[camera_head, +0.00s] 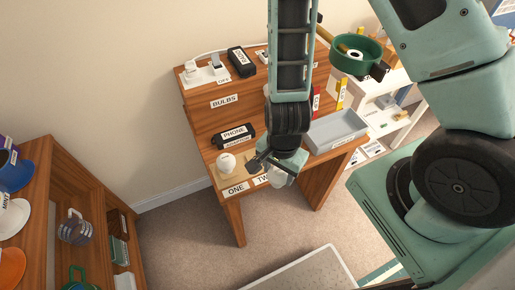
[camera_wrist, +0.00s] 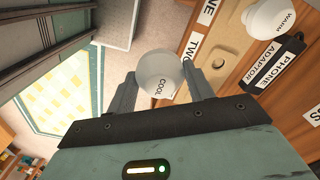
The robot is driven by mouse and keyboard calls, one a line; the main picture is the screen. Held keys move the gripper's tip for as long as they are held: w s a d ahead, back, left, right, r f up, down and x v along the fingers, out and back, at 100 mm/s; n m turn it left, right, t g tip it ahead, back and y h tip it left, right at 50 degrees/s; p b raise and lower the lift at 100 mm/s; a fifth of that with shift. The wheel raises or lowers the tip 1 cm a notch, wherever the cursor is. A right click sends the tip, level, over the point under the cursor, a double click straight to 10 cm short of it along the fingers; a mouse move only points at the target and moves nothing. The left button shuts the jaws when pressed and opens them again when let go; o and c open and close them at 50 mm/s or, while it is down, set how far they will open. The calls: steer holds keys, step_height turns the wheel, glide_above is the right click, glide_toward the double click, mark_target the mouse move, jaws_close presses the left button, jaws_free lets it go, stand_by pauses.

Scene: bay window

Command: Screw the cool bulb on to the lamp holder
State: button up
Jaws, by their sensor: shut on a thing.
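My gripper (camera_wrist: 160,82) is shut on the white cool bulb (camera_wrist: 157,68), which reads "COOL" in the wrist view. In the head view my gripper (camera_head: 270,168) is over the front edge of the wooden desk (camera_head: 200,120), with the bulb (camera_head: 281,179) partly hidden beneath it. A green lamp shade (camera_head: 343,62) on a brass-coloured arm is at the upper right. A pale round part inside it looks like the lamp holder (camera_head: 357,54).
The warm bulb (camera_head: 226,162) stands on a light wooden stand beside labels "ONE" and "TWO". A phone adaptor (camera_head: 233,135), a grey tray (camera_head: 335,130) and a power strip (camera_head: 207,74) are on the desk. A shelf of mugs (camera_head: 75,228) stands left.

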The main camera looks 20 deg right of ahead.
steer(key=shift+s+d+r+p, duration=0.15)
steer(key=shift+s+p, duration=0.45)
steer(key=shift+p, duration=1)
steer(key=shift+s+p, duration=0.45)
steer(key=shift+p, duration=0.5)
steer(key=shift+s+p, duration=0.2)
steer(key=shift+p, duration=0.1)
steer(key=shift+s, duration=0.1)
